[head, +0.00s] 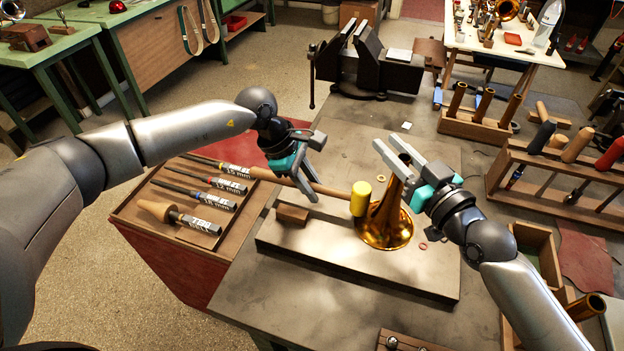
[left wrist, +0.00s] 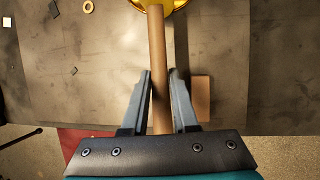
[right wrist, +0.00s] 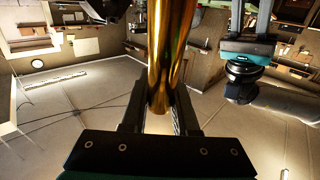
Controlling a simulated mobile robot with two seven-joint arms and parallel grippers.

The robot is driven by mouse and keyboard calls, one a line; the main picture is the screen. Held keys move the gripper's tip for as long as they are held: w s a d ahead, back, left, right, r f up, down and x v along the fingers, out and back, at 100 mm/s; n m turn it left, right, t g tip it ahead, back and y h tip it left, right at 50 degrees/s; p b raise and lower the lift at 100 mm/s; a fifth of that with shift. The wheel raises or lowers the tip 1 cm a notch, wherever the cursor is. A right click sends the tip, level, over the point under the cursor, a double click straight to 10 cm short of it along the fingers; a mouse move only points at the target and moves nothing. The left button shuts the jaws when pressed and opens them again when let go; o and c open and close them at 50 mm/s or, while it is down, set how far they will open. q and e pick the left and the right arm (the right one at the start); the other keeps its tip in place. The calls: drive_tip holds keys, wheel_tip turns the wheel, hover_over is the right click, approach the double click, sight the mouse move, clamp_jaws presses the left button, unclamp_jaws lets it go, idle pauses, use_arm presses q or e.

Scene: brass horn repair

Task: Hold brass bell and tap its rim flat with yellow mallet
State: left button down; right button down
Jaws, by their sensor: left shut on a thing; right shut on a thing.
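The brass bell (head: 388,222) stands flared end down on a pale board (head: 350,262). My right gripper (head: 398,165) is shut on the bell's narrow upper tube, which also shows between its fingers in the right wrist view (right wrist: 172,55). The yellow mallet (head: 361,198) has a yellow head and a wooden handle. My left gripper (head: 308,178) is shut on the handle (left wrist: 157,60). The mallet lies about level, its head at the left side of the bell, above the flare. Whether head and bell touch I cannot tell. The bell's rim is partly hidden behind the mallet head.
A small wooden block (head: 293,214) lies on the board under my left gripper. A tray (head: 150,212) of labelled tools stands at the left. A vise (head: 370,65) is at the back. A tool rack (head: 560,190) stands at the right, behind my right arm.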

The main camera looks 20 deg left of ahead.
use_arm(q)
drive_tip(key=shift+f, duration=0.65)
drive_tip(key=shift+r, duration=1.55)
drive_tip(key=shift+f, duration=0.2)
idle(0.7)
idle(0.7)
wheel_tip(320, 180, down, 4)
drive_tip(key=shift+r, duration=1.8)
